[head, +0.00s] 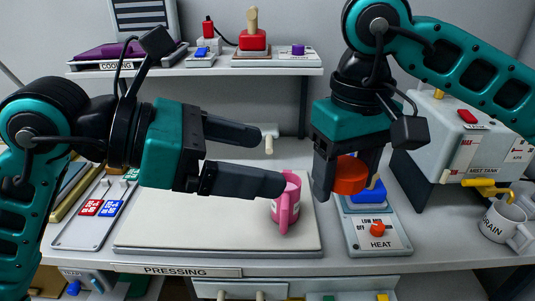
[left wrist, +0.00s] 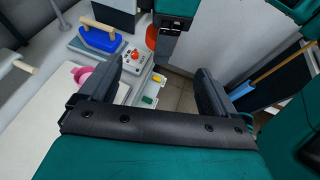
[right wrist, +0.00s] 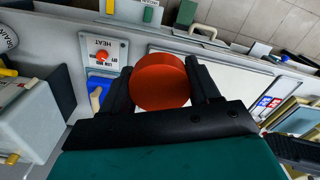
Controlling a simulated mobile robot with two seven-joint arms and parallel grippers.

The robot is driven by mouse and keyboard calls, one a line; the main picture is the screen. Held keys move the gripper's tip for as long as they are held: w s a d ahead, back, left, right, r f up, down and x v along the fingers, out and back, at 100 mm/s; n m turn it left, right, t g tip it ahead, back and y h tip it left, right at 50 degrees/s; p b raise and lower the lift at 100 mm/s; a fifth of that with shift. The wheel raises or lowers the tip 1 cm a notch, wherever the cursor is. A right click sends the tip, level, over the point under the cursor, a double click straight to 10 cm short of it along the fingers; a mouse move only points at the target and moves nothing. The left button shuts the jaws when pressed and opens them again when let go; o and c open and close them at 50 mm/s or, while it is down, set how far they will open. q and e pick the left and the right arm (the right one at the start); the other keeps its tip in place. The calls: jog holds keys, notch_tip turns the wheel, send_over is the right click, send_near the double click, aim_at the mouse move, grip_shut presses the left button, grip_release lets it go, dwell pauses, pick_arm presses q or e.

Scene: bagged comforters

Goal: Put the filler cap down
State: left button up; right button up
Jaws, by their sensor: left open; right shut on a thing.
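The orange-red filler cap (head: 350,176) is a round disc held between the fingers of my right gripper (head: 345,178). It is in the air near the blue iron and the heat panel. In the right wrist view the cap (right wrist: 159,81) fills the gap between both fingers. My left gripper (head: 245,157) is open and empty above the pressing board, its lower fingertip near a pink mug in the head view. In the left wrist view the cap's edge (left wrist: 152,38) shows beside my right gripper.
The pressing board (head: 160,225) is mostly bare, with the pink mug (head: 286,205) at its right. The blue iron (head: 369,193) stands behind the heat knob (head: 377,230). A shelf (head: 290,71) spans the back.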

pick_arm(q)
jog(key=x, duration=1.2)
jog(key=shift+a, duration=0.1)
jog(key=shift+c, duration=0.3)
jog(key=c, duration=1.1)
pick_arm(e)
jog(key=o, duration=1.2)
